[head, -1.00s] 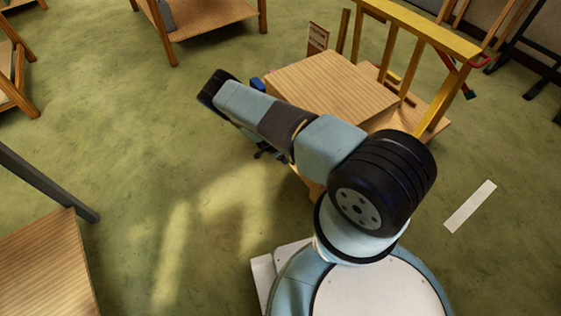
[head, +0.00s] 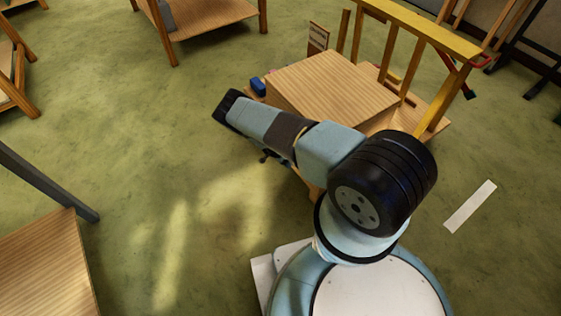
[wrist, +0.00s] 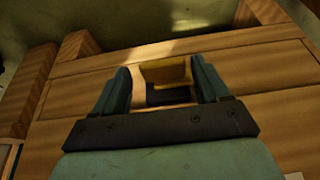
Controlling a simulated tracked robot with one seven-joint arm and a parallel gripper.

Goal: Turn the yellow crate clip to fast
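The yellow crate clip (wrist: 163,73) appears in the wrist view as a small yellow block with a dark blue part (wrist: 170,95) below it, against a wooden surface. My gripper (wrist: 160,80) has its two teal fingers apart, one on each side of the yellow piece. A strip of wood shows between the left finger and the clip; the right finger is close to it, and I cannot tell if they touch. In the head view the clip is hidden, and my arm covers most of the gripper's area beside the wooden crate (head: 335,85).
A yellow rail frame (head: 420,30) stands behind the crate, with a small sign (head: 318,38) at its left. A blue object (head: 258,87) sits at the crate's left. Wooden tables stand at upper left (head: 205,18) and lower left (head: 45,265). Green floor between is clear.

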